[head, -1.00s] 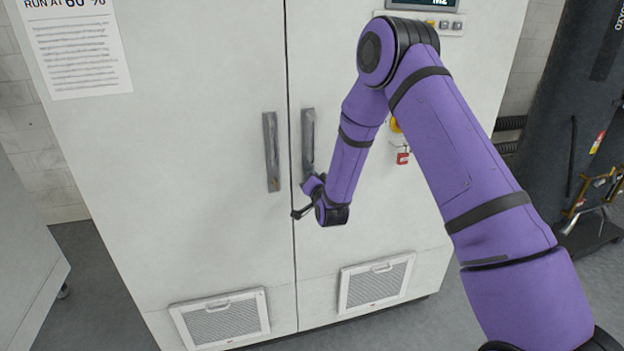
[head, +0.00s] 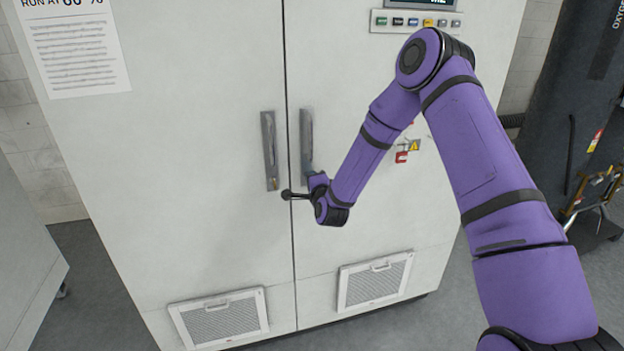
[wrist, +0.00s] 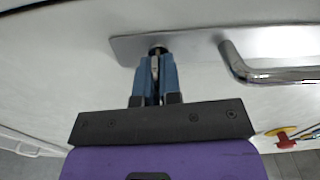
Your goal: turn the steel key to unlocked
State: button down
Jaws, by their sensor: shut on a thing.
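The steel key (wrist: 157,50) is in the wrist view, at the end of a bright metal handle plate (wrist: 195,44) on the cabinet door. My gripper (wrist: 155,74) has two blue fingers closed on the key. The fingers cover most of the key, so its turn angle is hard to read. In the head view, my wrist is at the lower end of the right door's handle (head: 306,135). The key is hidden there.
The left door has a matching handle (head: 269,150) close beside my wrist. Vent grilles (head: 375,282) sit low on the doors. A dark cylinder (head: 560,110) stands at the right.

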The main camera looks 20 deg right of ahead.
jog(key=shift+f+m, duration=0.1)
jog(key=shift+m, duration=0.4)
jog(key=c, duration=1.3)
grip_release()
jog(key=s, duration=1)
jog(key=shift+s, duration=0.4)
